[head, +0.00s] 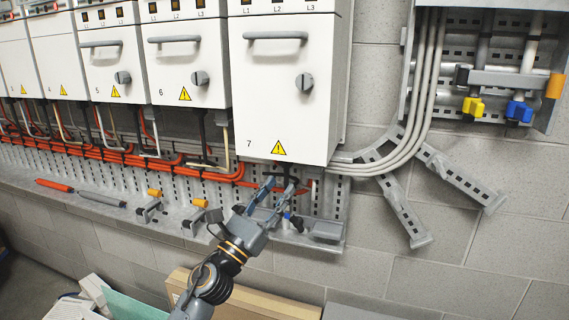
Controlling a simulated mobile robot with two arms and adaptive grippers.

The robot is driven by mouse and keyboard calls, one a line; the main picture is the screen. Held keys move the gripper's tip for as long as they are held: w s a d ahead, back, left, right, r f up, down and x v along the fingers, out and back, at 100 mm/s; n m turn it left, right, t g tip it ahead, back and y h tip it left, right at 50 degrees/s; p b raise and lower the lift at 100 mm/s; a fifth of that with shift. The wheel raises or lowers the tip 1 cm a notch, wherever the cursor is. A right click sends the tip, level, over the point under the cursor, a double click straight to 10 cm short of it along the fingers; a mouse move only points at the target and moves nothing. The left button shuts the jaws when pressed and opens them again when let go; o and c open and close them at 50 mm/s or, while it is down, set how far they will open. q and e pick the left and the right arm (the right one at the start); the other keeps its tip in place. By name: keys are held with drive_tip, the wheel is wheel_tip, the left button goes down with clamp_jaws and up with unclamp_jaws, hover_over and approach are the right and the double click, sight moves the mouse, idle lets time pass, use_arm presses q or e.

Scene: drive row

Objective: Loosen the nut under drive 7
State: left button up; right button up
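Drive 7 (288,95) is the large white cabinet at the right end of the row, with a grey handle, a rotary knob and a yellow warning triangle. My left gripper (281,186) reaches up from below, with its fingertips just under the drive's lower edge, near a dark cable and the end of the orange cables. Its two fingers stand apart with a gap between them. The nut cannot be made out; it is too small or hidden by the fingers. My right gripper is not in view.
Orange cables (120,158) run under the drives. A metal ledge (165,226) below holds a red-handled tool (54,185), a grey tool (102,199) and orange-capped clamps (150,207). Slotted brackets (403,211) stick out at right. A cardboard box (262,304) lies below.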

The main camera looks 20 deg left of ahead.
sight(286, 167)
use_arm(q)
drive_tip(key=s+d+n+y, duration=0.3)
drive_tip(key=s+n+y, duration=0.35)
drive_tip(key=y, duration=0.65)
drive_tip(key=shift+n+h, duration=0.3)
drive_tip(key=shift+n, duration=0.05)
drive_tip(key=p+x, duration=0.1)
drive_tip(key=x, duration=0.3)
drive_tip(key=f+x, duration=0.1)
drive_tip(key=x, duration=0.4)
drive_tip(key=p+x, duration=0.1)
drive_tip(key=x, duration=0.3)
drive_tip(key=shift+w+a+p, duration=0.3)
drive_tip(key=shift+w, duration=0.25)
clamp_jaws()
